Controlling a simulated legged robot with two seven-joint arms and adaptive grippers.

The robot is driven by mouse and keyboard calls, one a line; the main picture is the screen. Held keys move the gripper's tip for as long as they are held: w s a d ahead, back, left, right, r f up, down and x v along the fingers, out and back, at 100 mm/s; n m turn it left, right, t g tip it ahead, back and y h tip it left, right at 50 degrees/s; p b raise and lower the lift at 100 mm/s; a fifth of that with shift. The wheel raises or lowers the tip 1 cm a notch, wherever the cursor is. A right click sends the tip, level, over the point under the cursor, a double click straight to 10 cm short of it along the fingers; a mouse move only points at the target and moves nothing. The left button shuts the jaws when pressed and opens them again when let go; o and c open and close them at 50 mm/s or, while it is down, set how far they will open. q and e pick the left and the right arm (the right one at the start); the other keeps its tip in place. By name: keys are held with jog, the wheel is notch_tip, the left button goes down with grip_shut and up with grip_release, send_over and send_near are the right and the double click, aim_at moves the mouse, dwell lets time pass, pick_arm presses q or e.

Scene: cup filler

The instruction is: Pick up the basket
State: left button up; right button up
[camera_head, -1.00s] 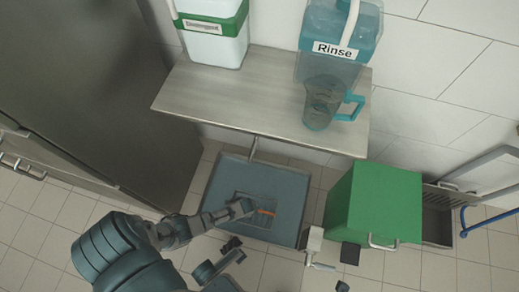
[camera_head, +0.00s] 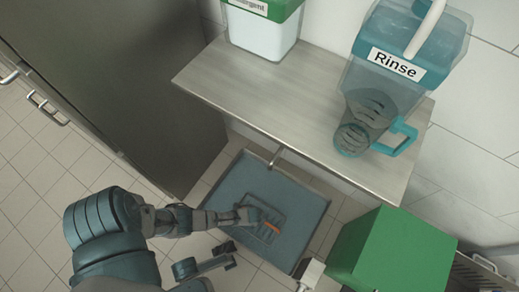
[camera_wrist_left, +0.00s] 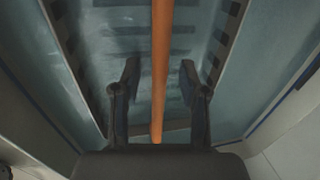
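The basket (camera_head: 281,210) is a shallow grey-blue one with slots and an orange handle (camera_head: 270,228). It sits in the blue-grey sink basin (camera_head: 305,203) below the counter. My left gripper (camera_head: 247,215) is over the basket's left side, close to the handle. In the left wrist view the orange handle (camera_wrist_left: 161,55) runs lengthwise between the two dark fingers of my left gripper (camera_wrist_left: 160,90). The fingers are apart, with gaps on both sides of the handle. Whether the handle is level with the fingertips is hard to tell.
A metal counter (camera_head: 290,95) above the basin holds a white and green detergent container (camera_head: 262,30), a blue Rinse dispenser (camera_head: 400,55) and a teal-handled jug (camera_head: 365,120). A green box (camera_head: 395,250) stands right of the basin, a dark cabinet (camera_head: 110,70) left.

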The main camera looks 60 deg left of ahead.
pick_arm(q)
grip_shut()
jog(key=shift+r, duration=0.1)
